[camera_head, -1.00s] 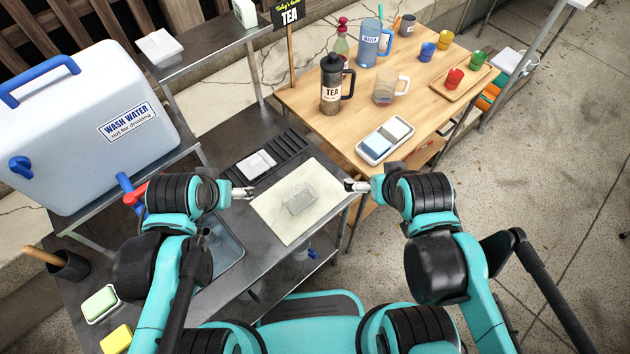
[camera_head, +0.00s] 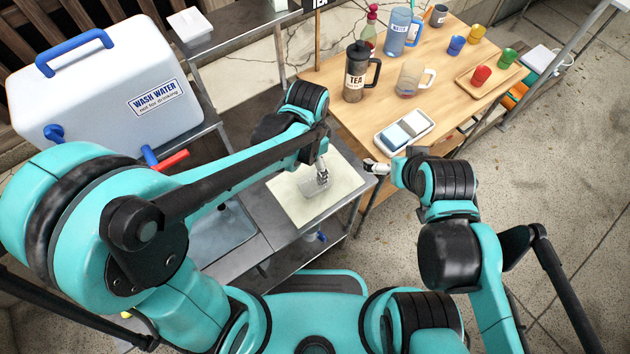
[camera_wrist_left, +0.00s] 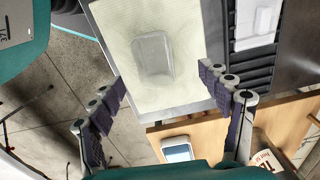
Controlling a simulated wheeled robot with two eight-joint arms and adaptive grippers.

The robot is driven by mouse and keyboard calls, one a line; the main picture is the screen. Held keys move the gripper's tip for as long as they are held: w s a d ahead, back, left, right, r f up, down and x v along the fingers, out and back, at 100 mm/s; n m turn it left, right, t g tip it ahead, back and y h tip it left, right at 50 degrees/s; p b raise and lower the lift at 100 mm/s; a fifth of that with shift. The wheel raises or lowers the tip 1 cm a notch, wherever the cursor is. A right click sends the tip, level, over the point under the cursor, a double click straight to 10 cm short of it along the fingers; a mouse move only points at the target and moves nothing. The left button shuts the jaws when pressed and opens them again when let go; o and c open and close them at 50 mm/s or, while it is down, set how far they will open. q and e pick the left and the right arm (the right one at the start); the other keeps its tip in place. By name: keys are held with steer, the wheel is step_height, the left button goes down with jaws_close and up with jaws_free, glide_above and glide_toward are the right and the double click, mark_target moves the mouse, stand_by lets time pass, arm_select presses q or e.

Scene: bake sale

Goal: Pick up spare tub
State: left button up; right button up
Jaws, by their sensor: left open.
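A clear, empty plastic tub (camera_head: 313,193) rests on the pale cutting board (camera_head: 292,205) on the metal counter. In the left wrist view the tub (camera_wrist_left: 154,57) lies beyond my fingertips on the board (camera_wrist_left: 120,95). My left gripper (camera_head: 322,175) hangs above the tub in the head view, covering part of it. In the wrist view my left gripper (camera_wrist_left: 165,88) has its fingers wide apart with nothing between them. My right gripper (camera_head: 376,167) is right of the board, near the wooden table's edge; its fingers are too small to read.
The wooden table (camera_head: 420,100) holds a tea press (camera_head: 356,72), a glass mug (camera_head: 408,80), a tray with two blocks (camera_head: 424,122) and coloured cups. A wash-water container (camera_head: 100,100) with a red-handled tap stands left. A white lidded box (camera_head: 190,27) sits on the upper shelf.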

mark_target(315, 186)
arm_select(q)
steer(key=f+b, duration=0.1)
steer(key=f, duration=0.1)
steer(key=f+b, duration=0.1)
steer(key=f, duration=0.2)
steer(key=d+f+b, duration=0.1)
steer(key=f, duration=0.1)
steer(key=shift+s+f, duration=0.2)
steer(key=shift+s, duration=0.05)
steer(key=shift+f, duration=0.5)
steer(key=shift+r, duration=0.1)
steer(key=c, duration=1)
